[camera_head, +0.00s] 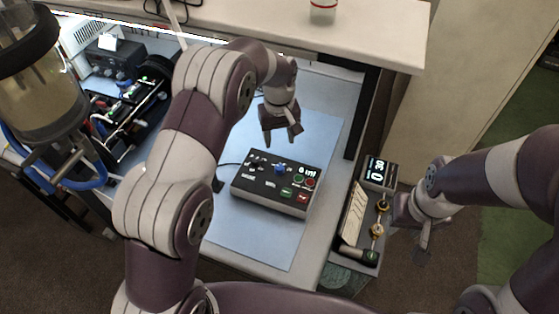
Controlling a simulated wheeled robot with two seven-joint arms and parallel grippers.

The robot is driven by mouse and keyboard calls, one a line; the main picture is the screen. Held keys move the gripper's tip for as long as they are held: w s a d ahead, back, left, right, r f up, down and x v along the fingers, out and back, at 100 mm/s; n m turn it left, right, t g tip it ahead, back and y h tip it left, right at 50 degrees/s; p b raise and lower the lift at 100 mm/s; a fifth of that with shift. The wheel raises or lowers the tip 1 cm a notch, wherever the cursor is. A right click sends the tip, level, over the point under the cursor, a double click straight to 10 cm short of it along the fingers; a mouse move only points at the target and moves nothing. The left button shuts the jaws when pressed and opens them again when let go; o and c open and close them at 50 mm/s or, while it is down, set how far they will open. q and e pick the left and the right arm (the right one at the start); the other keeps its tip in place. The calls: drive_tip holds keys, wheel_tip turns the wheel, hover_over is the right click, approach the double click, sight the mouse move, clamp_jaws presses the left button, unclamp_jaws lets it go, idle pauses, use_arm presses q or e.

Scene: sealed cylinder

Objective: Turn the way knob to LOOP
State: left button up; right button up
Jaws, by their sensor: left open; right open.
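A dark control box (269,201) sits on the light blue mat in the middle of the table. On its top is a blue knob (280,168), with small black knobs, green and red buttons and a small lit display around it. The box's labels are too small to read, so I cannot tell where any knob points. My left gripper (282,137) is open and empty, above the mat just behind the box, apart from the knob. My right gripper (422,248) is open and empty, off to the right beyond the table edge.
A sealed cylinder (40,95) with blue tubing stands at the left. A small side stand at the right holds a lit timer (377,172) and brass fittings (377,231). A white shelf (370,35) spans the back. The mat (262,245) is clear in front of the box.

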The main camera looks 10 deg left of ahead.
sight(280, 167)
use_arm(q)
wheel_tip(280, 167, down, 12)
drive_tip(key=p, duration=0.4)
drive_tip(key=shift+r+p, duration=0.25)
drive_tip(key=shift+p, duration=0.1)
drive_tip(key=shift+f, duration=0.5)
clamp_jaws()
